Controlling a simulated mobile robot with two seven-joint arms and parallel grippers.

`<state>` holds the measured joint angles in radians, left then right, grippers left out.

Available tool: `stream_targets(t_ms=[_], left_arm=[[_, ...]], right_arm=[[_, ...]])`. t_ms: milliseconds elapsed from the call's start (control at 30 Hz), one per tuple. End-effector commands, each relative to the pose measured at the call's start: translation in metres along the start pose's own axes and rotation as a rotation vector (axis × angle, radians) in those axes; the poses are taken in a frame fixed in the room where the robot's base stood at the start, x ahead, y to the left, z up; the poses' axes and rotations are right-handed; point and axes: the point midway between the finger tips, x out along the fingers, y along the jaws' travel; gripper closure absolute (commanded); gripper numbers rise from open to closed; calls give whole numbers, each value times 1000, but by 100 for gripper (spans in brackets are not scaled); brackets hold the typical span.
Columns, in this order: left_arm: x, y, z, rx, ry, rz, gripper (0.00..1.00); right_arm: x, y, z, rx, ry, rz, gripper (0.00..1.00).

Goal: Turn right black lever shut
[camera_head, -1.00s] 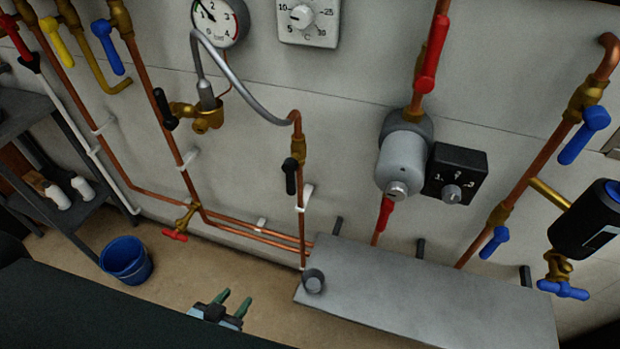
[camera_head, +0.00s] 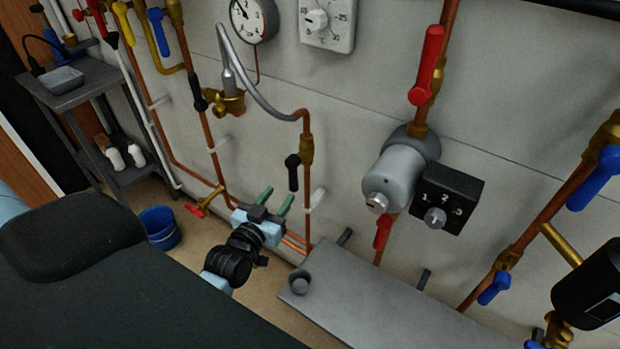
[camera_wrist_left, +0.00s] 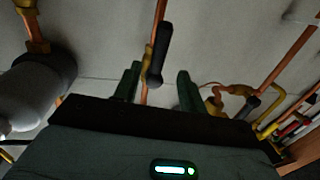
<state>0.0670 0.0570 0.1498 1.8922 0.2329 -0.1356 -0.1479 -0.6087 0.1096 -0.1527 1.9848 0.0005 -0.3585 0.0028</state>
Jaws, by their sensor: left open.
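The right black lever (camera_head: 293,172) sits on a brass valve on the thin copper pipe below the grey hose. It points down, roughly in line with the pipe. A second black lever (camera_head: 199,92) is further left on another pipe. My left gripper (camera_head: 276,199) is open and empty, just below and left of the right lever, fingers pointing up toward it. In the left wrist view the right lever (camera_wrist_left: 160,52) appears between the two fingertips (camera_wrist_left: 158,76), seemingly beyond them; I cannot tell of any contact. My right gripper is out of view.
A grey cylinder (camera_head: 395,179) and black control box (camera_head: 447,197) are on the wall to the right. A grey bench-like panel (camera_head: 370,300) lies below. A red-handled tap (camera_head: 197,210) and blue bucket (camera_head: 160,228) are to the left.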

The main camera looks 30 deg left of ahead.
Motion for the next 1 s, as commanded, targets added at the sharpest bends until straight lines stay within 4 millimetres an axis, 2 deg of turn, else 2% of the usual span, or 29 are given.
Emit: stream_targets(t_ms=[167, 467, 800, 1000], left_arm=[[8, -5, -10, -6, 29, -13, 59], [15, -6, -12, -6, 34, -13, 59], [61, -6, -14, -5, 34, -13, 59], [81, -6, -14, -6, 33, -13, 59]], right_arm=[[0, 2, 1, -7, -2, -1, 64], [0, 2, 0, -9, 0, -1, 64], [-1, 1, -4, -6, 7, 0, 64], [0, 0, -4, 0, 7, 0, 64]])
